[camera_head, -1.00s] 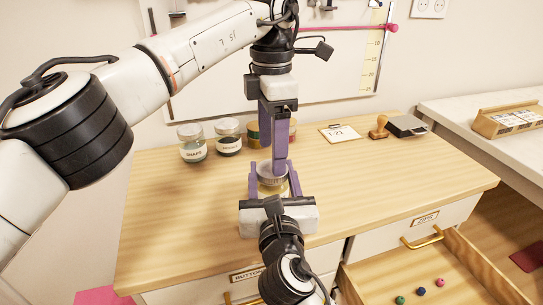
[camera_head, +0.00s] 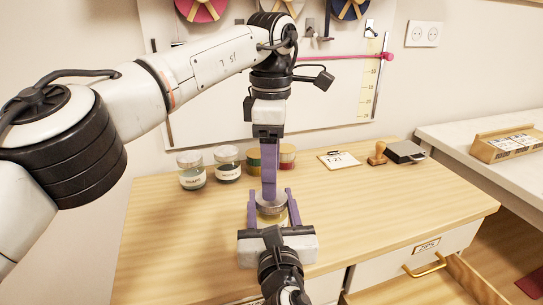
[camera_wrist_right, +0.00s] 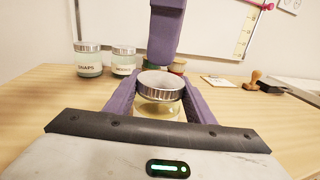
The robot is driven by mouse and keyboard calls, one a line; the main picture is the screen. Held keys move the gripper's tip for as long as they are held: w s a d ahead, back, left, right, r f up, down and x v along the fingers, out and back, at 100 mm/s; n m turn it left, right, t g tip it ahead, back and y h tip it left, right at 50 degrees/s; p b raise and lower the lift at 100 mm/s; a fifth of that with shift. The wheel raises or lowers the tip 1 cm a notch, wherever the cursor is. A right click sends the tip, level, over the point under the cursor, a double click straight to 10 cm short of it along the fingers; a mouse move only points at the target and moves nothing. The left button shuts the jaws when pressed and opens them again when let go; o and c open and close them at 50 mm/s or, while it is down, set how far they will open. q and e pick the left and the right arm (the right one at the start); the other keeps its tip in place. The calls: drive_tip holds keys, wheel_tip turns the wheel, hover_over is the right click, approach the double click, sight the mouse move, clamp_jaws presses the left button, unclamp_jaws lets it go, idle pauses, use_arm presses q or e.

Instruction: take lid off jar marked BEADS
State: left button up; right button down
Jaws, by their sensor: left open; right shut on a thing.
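A glass jar (camera_wrist_right: 158,109) with a round metal lid (camera_head: 271,207) is between the purple fingers of my right gripper (camera_head: 271,193), which is shut on the jar's sides. The jar's contents look pale yellow. Its label is not visible, so I cannot read BEADS on it. The lid is on the jar and also shows in the right wrist view (camera_wrist_right: 160,82). My left gripper (camera_head: 268,198) points straight down over the lid, open, its fingers seen edge-on as one purple bar. In the right wrist view the left finger ends slightly above the lid. Contact is unclear.
Behind on the wooden table (camera_head: 360,210) stand a jar marked SNAPS (camera_head: 191,171), another labelled jar (camera_head: 228,164) and two more jars, partly hidden. A card (camera_head: 339,160), stamp (camera_head: 377,154) and dark pad (camera_head: 405,151) lie back right. A drawer (camera_head: 430,283) is open at front right.

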use_arm(q)
drive_tip(key=shift+f, duration=2.25)
drive_tip(key=shift+c, duration=0.2)
drive_tip(key=c, duration=1.1)
drive_tip(key=shift+o, duration=0.2)
drive_tip(key=n, duration=0.4)
use_arm(e)
drive_tip(key=shift+f, duration=0.1)
drive_tip(key=shift+d, duration=0.1)
use_arm(q)
drive_tip(key=shift+a, duration=0.1)
use_arm(e)
drive_tip(key=shift+w+d, duration=0.1)
drive_tip(key=shift+d, duration=0.05)
use_arm(q)
drive_tip(key=o, duration=0.9)
drive_tip(key=shift+o, duration=1.3)
use_arm(e)
drive_tip(key=shift+a, duration=0.2)
